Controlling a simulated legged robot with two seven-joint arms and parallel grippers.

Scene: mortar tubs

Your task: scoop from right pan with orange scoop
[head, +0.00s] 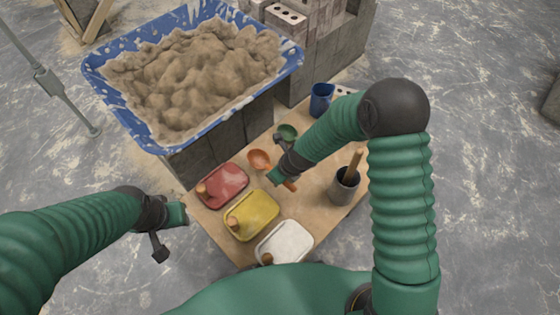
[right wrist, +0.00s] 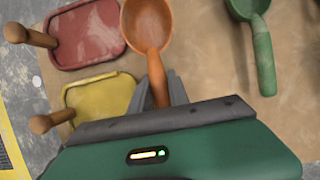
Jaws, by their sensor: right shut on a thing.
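The orange scoop (head: 259,159) is over the wooden board, its bowl pointing away from my right gripper (head: 280,174). In the right wrist view the orange scoop (right wrist: 147,25) has its handle between the fingers of my right gripper (right wrist: 160,92), which is shut on it. The bowl looks empty. I cannot tell whether the scoop touches the board. A blue tub (head: 112,97) heaped with sandy mortar (head: 190,80) stands behind, on grey blocks. No separate right pan is clear to me. My left gripper (head: 172,232) is off the board's left edge, its jaws unclear.
Red (head: 226,184), yellow (head: 256,214) and white (head: 288,243) shallow pieces with wooden handles lie on the board (head: 225,240). A green scoop (head: 287,131), a blue jug (head: 320,100) and a dark pot (head: 343,187) holding a wooden handle stand nearby. Bricks (head: 285,14) are behind.

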